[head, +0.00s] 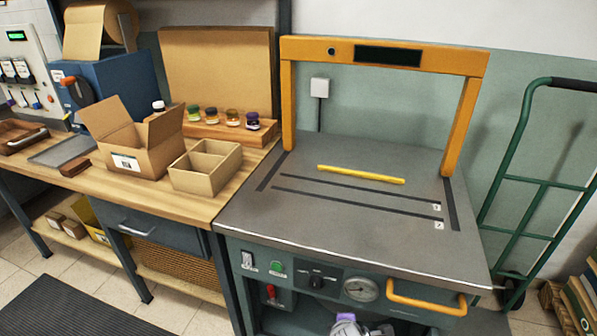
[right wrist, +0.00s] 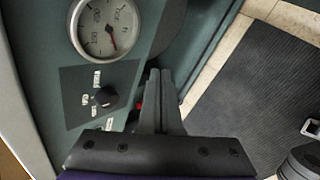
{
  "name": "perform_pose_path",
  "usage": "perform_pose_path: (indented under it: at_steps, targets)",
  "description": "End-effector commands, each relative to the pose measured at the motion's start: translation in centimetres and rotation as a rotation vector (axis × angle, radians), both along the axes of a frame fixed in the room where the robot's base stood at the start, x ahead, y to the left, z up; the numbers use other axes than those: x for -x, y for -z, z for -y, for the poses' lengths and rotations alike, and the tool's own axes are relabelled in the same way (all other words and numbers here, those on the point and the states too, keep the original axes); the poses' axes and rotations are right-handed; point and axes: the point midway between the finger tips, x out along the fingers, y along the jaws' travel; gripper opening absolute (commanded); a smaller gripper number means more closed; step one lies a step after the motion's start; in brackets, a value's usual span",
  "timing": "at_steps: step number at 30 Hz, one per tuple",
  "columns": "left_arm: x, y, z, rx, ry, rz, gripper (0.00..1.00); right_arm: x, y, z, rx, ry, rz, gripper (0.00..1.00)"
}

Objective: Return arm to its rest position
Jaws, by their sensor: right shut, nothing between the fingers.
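My right gripper (right wrist: 160,85) shows in the right wrist view with its two dark fingers together and nothing between them. It is in front of the machine's green control panel (right wrist: 62,45), beside a round gauge (right wrist: 107,27) and a black knob (right wrist: 103,97). The fingers look apart from both, but I cannot tell the exact gap to the panel. In the head view only a grey and purple piece of my arm shows at the bottom edge, below the panel. The right gripper's fingers cannot be made out there. My left gripper is in neither view.
The strapping machine (head: 350,235) has an orange arch (head: 385,55) and a protruding orange handle (head: 425,303). A workbench (head: 110,185) with an open carton (head: 135,140), a divided box (head: 205,170) and several jars is on the left. A green hand truck (head: 525,185) stands right.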

Motion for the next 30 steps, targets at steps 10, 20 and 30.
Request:
perform_pose_path:
  at_steps: [10, 20, 30]
  targets:
    - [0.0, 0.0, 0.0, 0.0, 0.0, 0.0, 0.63, 13.0, -3.1, 5.5, -0.559, 0.749, -0.076, 0.0]
    - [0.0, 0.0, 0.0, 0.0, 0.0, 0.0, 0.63, 21.6, -2.8, 6.0, -0.887, 1.259, -0.119, 0.0]
    - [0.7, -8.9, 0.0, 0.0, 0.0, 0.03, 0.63, 22.9, -11.6, 5.8, -0.942, 1.303, -0.102, 0.0]
